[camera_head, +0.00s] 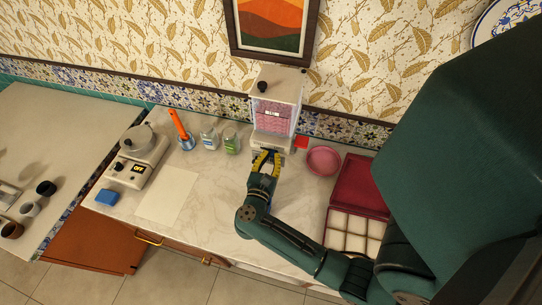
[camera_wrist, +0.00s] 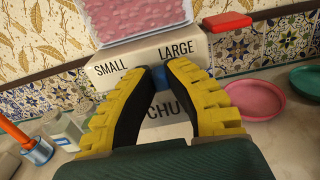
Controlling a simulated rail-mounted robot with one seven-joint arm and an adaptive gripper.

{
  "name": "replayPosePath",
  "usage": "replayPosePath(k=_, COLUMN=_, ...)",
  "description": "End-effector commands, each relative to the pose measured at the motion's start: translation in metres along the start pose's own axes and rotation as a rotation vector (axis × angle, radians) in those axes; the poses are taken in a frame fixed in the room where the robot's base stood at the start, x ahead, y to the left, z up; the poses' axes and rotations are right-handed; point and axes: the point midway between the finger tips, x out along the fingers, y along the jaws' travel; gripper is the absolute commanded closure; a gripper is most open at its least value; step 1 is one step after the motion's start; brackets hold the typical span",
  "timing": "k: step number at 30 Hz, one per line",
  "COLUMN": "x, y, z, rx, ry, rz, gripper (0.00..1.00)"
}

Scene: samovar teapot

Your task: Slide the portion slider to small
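The dispenser (camera_head: 273,118) stands against the wall with pink contents behind its clear front. In the wrist view its pale front (camera_wrist: 135,55) bears the words SMALL at left and LARGE at right. The blue slider knob (camera_wrist: 160,78) sits below these words, between them and closer to LARGE. My gripper (camera_wrist: 161,75) has its two black and yellow fingers on either side of the knob, with the tips closed against it. The fingers hide much of the knob and the lettering below. In the head view my gripper (camera_head: 265,156) is at the dispenser's lower front.
A red tab (camera_wrist: 228,22) sticks out at the dispenser's right. A pink bowl (camera_head: 323,160) and an open red box (camera_head: 362,184) stand to the right. Jars (camera_head: 231,138), an orange-handled tool (camera_head: 181,127) and a scale (camera_head: 133,170) are at left. The counter front is fairly clear.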

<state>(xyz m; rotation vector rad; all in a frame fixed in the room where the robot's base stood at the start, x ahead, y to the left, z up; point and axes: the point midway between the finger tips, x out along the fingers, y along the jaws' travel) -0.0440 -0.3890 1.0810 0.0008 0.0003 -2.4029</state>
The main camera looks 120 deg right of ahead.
Motion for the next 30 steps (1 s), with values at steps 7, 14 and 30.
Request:
replayPosePath(k=7, x=0.0, y=0.002, z=-0.001, rx=0.001, ry=0.0, rz=-0.001, gripper=1.0)
replayPosePath(k=14, x=0.0, y=0.032, z=-0.004, rx=0.004, ry=-0.002, rz=0.001, gripper=1.0)
replayPosePath(k=30, x=0.0, y=0.035, z=0.0, rx=0.0, ry=0.001, rz=0.001, gripper=0.56)
